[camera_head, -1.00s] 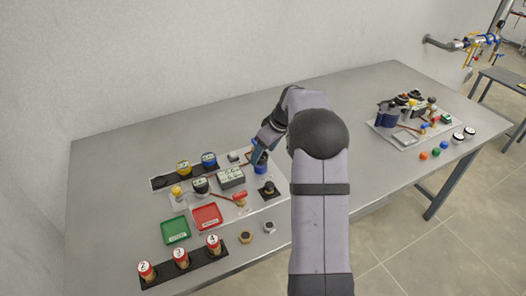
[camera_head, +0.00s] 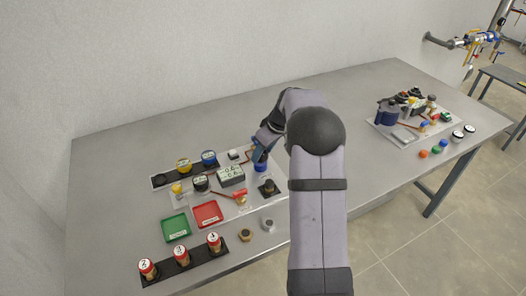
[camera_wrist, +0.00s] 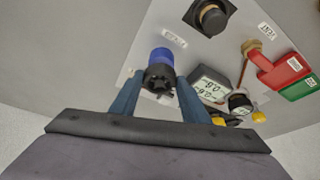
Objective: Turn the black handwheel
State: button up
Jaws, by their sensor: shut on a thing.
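The black handwheel (camera_wrist: 159,78) is a small lobed knob on a blue cylindrical body (camera_wrist: 161,56) in the wrist view. My gripper (camera_wrist: 158,92) has its two blue fingers on either side of the handwheel and is shut on it. In the head view my gripper (camera_head: 259,151) reaches down onto the back right part of the panel, at the blue body (camera_head: 262,166). The handwheel itself is largely hidden there by my gripper.
A digital display box (camera_head: 231,176) stands left of the wheel, with a red-handled valve (camera_head: 240,198) in front. A black fitting (camera_head: 268,188) stands close by in front. The table behind is clear.

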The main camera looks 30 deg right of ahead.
jog(key=m, duration=0.2)
jog(key=m+h, duration=0.1)
jog(key=m+h+p, duration=0.1)
jog(key=m, duration=0.1)
jog(key=shift+a+r+m, duration=0.1)
jog(key=shift+a+m, duration=0.2)
jog(key=shift+a, duration=0.05)
jog(key=m+h, duration=0.1)
jog(key=m, duration=0.2)
jog(key=shift+w+a, duration=0.1)
jog(key=shift+a, duration=0.05)
jog(key=m+h+b, duration=0.1)
jog(key=m, duration=0.1)
jog(key=m+g+b, duration=0.1)
jog(key=m, duration=0.1)
jog(key=shift+w+a+f+m+h, duration=0.15)
jog(key=shift+f+m+h, duration=0.05)
jog(key=shift+m+h, duration=0.2)
jog(key=m+g, duration=0.1)
jog(key=m, duration=0.1)
jog(key=m+h+b, duration=0.1)
jog(key=m, duration=0.2)
jog(key=shift+w+a+r+g, duration=0.1)
jog(key=shift+w+r+g, duration=0.05)
jog(key=shift+g, duration=0.25)
jog(key=shift+m, duration=0.3)
jog(key=o, duration=1.1)
jog(key=shift+c, duration=0.2)
